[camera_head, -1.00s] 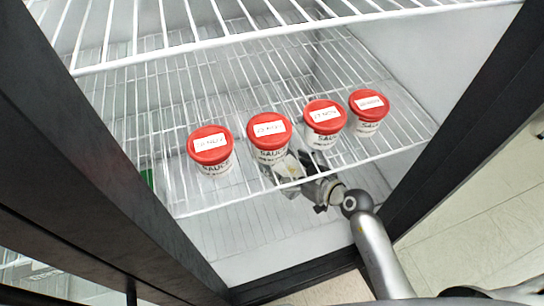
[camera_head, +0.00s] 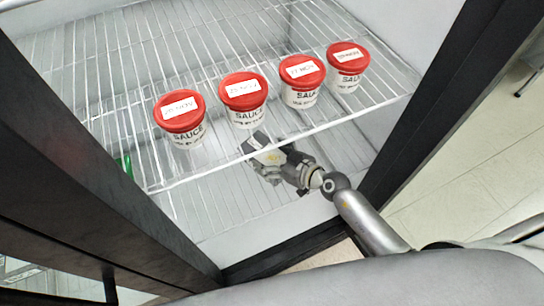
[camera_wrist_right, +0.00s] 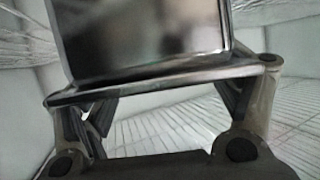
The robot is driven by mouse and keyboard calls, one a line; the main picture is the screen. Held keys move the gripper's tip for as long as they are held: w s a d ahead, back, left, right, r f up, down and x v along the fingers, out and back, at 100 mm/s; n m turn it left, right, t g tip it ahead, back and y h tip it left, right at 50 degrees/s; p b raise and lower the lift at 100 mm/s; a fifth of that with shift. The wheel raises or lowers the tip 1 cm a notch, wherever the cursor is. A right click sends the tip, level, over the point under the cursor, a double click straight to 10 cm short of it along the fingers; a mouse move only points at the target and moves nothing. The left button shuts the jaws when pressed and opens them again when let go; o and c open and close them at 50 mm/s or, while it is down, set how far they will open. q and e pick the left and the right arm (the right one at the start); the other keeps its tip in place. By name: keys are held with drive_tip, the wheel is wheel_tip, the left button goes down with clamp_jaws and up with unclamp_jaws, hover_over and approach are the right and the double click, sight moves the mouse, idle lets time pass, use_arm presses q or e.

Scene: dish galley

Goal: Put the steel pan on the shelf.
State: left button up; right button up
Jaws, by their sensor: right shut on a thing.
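My right gripper (camera_head: 258,145) is at the front rail of a white wire shelf (camera_head: 340,121) and appears below its level. In the right wrist view its fingers (camera_wrist_right: 165,88) are shut on the steel pan (camera_wrist_right: 140,32), a shiny metal wall with a thick rim across the top of the picture. In the head view the pan cannot be made out clearly; the tubs and shelf wires cover that area. My left gripper is not in view.
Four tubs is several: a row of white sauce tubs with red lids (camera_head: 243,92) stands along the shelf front. The shelf behind them is clear. Dark door frames (camera_head: 440,90) bound the cabinet opening. A small green thing (camera_head: 125,165) shows at the left wall.

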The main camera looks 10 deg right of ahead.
drive_tip(key=o, duration=1.1)
drive_tip(key=shift+f, duration=0.1)
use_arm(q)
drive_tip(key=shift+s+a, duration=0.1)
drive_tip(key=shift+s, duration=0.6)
use_arm(e)
drive_tip(key=shift+o, duration=1.3)
drive_tip(key=shift+s+r, duration=0.2)
drive_tip(key=shift+r, duration=0.05)
use_arm(q)
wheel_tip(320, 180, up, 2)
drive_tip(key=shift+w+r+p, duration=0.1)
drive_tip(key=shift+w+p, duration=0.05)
drive_tip(key=shift+p, duration=0.9)
use_arm(e)
drive_tip(key=v, duration=1.1)
drive_tip(key=shift+s+d, duration=0.25)
drive_tip(key=shift+r, duration=0.1)
